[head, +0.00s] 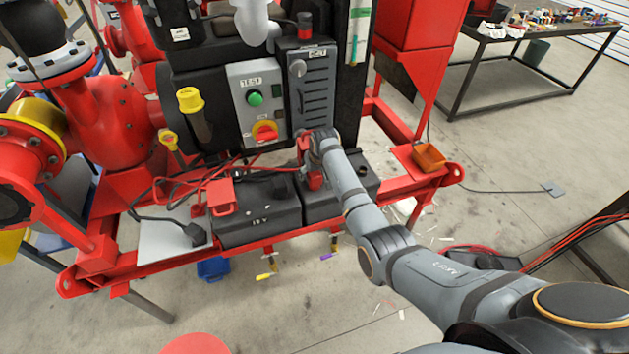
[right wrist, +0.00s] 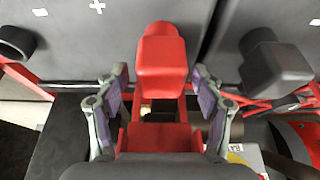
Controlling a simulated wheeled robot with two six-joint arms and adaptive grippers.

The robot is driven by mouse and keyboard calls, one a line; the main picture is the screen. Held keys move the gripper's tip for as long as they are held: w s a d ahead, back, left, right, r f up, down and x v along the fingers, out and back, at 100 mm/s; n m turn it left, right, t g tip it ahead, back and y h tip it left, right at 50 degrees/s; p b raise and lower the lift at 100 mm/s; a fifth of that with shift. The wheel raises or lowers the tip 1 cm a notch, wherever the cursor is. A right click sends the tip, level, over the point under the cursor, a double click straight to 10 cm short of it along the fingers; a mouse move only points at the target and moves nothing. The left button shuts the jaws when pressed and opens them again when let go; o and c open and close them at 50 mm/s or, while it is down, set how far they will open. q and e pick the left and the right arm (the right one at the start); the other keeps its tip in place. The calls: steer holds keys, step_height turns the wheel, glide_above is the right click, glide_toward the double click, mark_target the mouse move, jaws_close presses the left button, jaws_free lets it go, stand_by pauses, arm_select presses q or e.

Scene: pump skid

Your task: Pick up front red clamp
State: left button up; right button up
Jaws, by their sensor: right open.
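In the right wrist view a red clamp (right wrist: 160,60) lies between the fingers of my right gripper (right wrist: 161,88). The gripper is open, with a purple-padded finger on each side of the clamp and a visible gap at both sides. In the head view the right gripper (head: 312,160) is low over the right-hand black battery (head: 345,203), and its wrist partly hides the red clamp (head: 314,181) there. A second red piece (head: 221,194) sits on the left-hand battery (head: 255,228). My left gripper is not seen.
The grey control box (head: 253,100) and a dark finned box (head: 310,85) stand close behind the gripper. Red and black cables lie left of it. In the right wrist view a black clamp (right wrist: 272,68) is close to the right finger. An orange tray (head: 429,157) sits on the red frame.

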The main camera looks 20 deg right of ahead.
steer(key=shift+w+f, duration=0.1)
steer(key=shift+f, duration=0.1)
steer(key=shift+r, duration=0.1)
steer(key=shift+c, duration=1.1)
jaws_close()
